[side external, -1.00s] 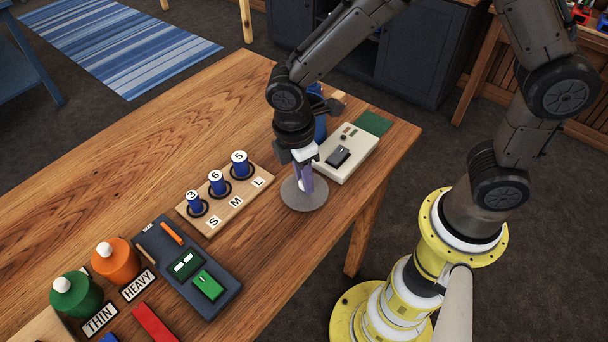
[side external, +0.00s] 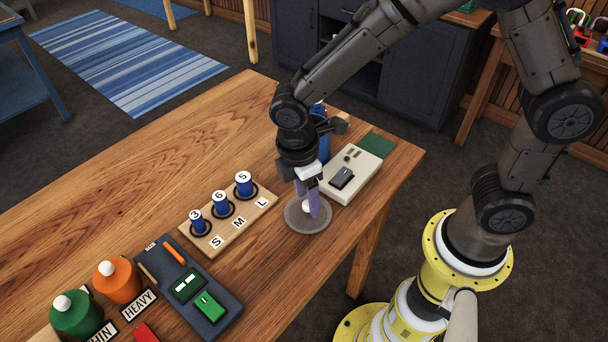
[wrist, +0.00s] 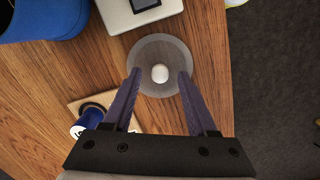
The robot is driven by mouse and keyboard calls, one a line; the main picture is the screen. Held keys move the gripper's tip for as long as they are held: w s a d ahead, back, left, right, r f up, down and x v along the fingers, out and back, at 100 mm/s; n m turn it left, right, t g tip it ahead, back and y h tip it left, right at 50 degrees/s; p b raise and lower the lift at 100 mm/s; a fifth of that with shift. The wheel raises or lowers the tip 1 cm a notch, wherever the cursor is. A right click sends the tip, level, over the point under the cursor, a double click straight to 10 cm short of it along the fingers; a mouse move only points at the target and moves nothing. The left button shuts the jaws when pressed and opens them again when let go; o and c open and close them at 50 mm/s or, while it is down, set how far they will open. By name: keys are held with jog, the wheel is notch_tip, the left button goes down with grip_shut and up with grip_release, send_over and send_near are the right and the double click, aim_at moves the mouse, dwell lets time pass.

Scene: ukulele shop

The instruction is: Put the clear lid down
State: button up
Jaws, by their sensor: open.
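The clear lid (side external: 298,222) is a round, see-through grey disc with a white knob. It lies flat on the wooden table, right of the wooden board with the letters S, M and L. In the wrist view the lid (wrist: 148,87) lies just ahead of my fingertips, its knob (wrist: 160,73) centred between them. My gripper (side external: 310,208) points down over the lid. In the wrist view my gripper (wrist: 160,75) is open, with a purple finger on each side of the knob and a gap between finger and knob.
The letter board (side external: 228,222) holds blue numbered cylinders. A pale box with a black switch (side external: 342,178) stands close behind the lid, with a blue container (side external: 320,135) beside it. A dark tray (side external: 186,285) and orange (side external: 117,281) and green jars (side external: 76,315) are at left.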

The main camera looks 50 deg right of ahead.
aim_at(301, 214)
notch_tip(301, 214, up, 11)
jog(key=a, duration=0.1)
jog(key=shift+w, duration=0.25)
jog(key=s+d+r+m+t, duration=0.3)
jog(key=s+d+m, duration=0.3)
jog(key=s+d, duration=0.1)
jog(key=s+d+r+m+t+y, duration=0.1)
jog(key=s+d+r+m+t, duration=0.2)
jog(key=s+d+m, duration=0.3)
jog(key=shift+s+d+m, duration=0.35)
jog(key=shift+d+m, duration=0.2)
jog(key=shift+m, duration=0.15)
